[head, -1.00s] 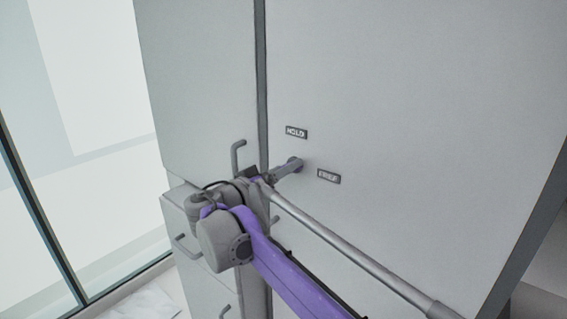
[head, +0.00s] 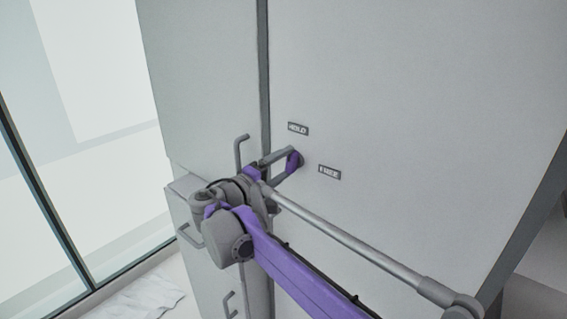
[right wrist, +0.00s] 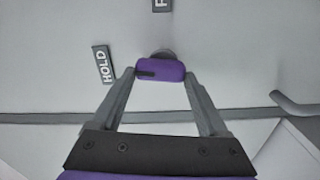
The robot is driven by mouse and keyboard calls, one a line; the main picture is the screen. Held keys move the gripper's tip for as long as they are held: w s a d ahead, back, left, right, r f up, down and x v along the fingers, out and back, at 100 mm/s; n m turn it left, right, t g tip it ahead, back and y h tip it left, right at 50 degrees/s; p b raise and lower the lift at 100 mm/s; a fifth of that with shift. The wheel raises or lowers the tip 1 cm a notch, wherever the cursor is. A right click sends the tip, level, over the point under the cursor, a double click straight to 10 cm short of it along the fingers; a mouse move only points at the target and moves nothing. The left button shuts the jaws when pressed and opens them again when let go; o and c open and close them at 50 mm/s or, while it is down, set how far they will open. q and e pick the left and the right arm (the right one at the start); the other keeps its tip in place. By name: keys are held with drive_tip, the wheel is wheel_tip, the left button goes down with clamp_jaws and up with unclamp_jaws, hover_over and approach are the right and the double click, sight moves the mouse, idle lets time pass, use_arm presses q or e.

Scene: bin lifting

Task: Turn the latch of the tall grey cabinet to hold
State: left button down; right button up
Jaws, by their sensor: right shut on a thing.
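The tall grey cabinet (head: 420,110) fills the right of the head view. Its latch is a small purple knob (head: 293,162), also central in the right wrist view (right wrist: 160,71). A HOLD plate (head: 298,128) sits above the knob and a FREE plate (head: 329,172) to its lower right. In the right wrist view a dark mark on the knob is at its left end, on the side of the HOLD plate (right wrist: 103,65). My right gripper (head: 288,158) is shut on the knob, one finger at each end. My left gripper is out of view.
A grey drawer unit (head: 195,275) with bar handles stands left of the cabinet. A vertical bar handle (head: 239,153) sticks out close to my right gripper. A glass wall is at far left, with a white crumpled sheet (head: 140,298) on the floor.

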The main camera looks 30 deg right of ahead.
drive_tip(key=shift+n, duration=0.9)
drive_tip(key=o, duration=1.2)
drive_tip(key=shift+o, duration=0.2)
drive_tip(key=shift+a, duration=0.15)
drive_tip(key=v, duration=1)
drive_tip(key=shift+s+a+b, duration=0.15)
drive_tip(key=shift+a+b, duration=0.1)
drive_tip(key=shift+b, duration=0.15)
drive_tip(key=shift+f, duration=0.1)
